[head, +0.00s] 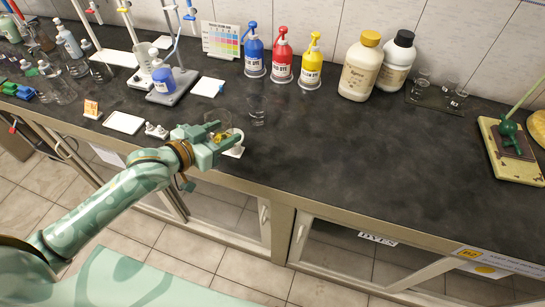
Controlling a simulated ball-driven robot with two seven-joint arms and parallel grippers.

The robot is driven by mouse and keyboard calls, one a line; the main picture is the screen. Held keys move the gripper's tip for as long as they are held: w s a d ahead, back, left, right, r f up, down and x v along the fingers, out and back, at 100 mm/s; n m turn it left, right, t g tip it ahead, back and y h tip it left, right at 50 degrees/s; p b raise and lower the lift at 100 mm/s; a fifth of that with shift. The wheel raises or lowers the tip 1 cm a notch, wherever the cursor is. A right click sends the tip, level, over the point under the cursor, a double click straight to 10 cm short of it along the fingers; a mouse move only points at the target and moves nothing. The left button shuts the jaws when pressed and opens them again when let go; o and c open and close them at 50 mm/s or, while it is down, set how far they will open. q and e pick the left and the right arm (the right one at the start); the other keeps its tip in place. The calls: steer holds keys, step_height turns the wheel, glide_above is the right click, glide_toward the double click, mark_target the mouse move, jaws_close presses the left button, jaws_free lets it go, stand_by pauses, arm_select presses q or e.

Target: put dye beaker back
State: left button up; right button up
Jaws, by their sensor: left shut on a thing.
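My left gripper (222,143) reaches over the front part of the bench. It is shut on a small glass beaker (217,119) with a yellowish tint, which I take to be the dye beaker. The fingers hide much of it, so I cannot tell whether its base touches the bench. A small white piece (236,149) shows just beyond the fingertips. A clear glass (257,113) stands upright on the bench, behind and to the right of the gripper. My right gripper is not in view.
Blue (254,56), red (282,58) and yellow (312,62) dye bottles stand along the wall. A white jar (359,70) is right of them. A blue-filled flask (163,78) sits on a stand at left. The bench (350,145) is clear at centre right.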

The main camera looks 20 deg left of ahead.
arm_select(q)
steer(key=w+d+f+b, duration=0.2)
steer(key=w+d+f, duration=0.15)
steer(key=d, duration=0.25)
steer(key=b, duration=0.2)
glide_above(272, 161)
steer(key=f, duration=0.5)
steer(key=shift+s+a, duration=0.15)
steer(key=shift+a, duration=0.2)
steer(key=shift+d+f+b, duration=0.1)
steer(key=shift+d+b, duration=0.05)
steer(key=shift+b, duration=0.15)
steer(key=f, duration=0.1)
steer(key=f+b, duration=0.2)
steer(key=f, duration=0.1)
steer(key=shift+w+d, duration=0.2)
steer(key=shift+w, duration=0.05)
steer(key=shift+r, duration=0.15)
steer(key=o, duration=1)
